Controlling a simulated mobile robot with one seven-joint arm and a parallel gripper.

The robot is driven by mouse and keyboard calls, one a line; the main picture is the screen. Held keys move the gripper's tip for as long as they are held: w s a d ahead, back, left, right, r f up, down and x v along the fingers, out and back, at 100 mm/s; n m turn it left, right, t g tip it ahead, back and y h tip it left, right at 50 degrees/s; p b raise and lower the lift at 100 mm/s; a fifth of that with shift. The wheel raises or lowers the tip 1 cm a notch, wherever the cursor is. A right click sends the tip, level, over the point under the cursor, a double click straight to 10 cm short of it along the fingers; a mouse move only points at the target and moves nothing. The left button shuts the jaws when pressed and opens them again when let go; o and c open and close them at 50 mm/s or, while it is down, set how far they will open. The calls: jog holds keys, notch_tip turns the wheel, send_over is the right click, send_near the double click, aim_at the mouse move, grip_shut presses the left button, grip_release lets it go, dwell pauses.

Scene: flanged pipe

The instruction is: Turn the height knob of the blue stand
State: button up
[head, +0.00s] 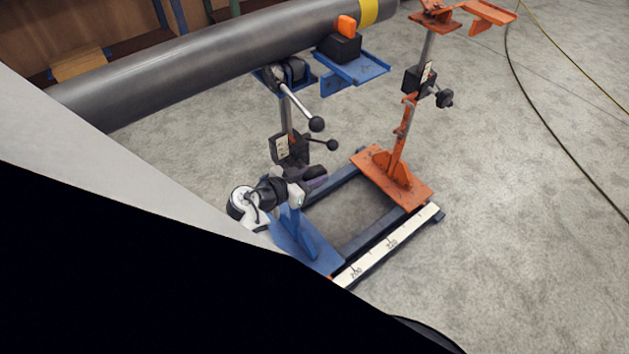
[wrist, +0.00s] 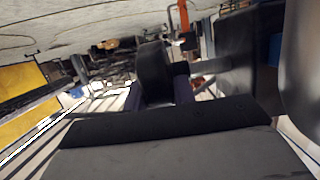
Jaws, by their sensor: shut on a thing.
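The blue stand (head: 303,237) stands on the floor in the middle of the head view, with a dark clamp block (head: 287,151) on its post. My gripper (head: 312,178) is beside the post, just below this block. It is shut on the black height knob (head: 314,171), which is partly hidden by the gripper. In the wrist view the knob (wrist: 153,70) sits between the two purplish fingers of my gripper (wrist: 160,90). A short shaft runs from the knob to a large dark block (wrist: 238,60) at the right.
A grey pipe (head: 200,60) runs above the blue stand's head. Two ball-ended levers (head: 317,124) (head: 332,145) stick out right of the post, above my gripper. An orange stand (head: 400,150) stands to the right. The floor farther right is mostly clear.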

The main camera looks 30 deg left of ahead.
jog(key=shift+t+b, duration=0.3)
jog(key=shift+b, duration=0.05)
jog(key=o, duration=1)
jog(key=b+v, duration=0.1)
jog(key=v, duration=1.3)
jog(key=shift+a, duration=0.15)
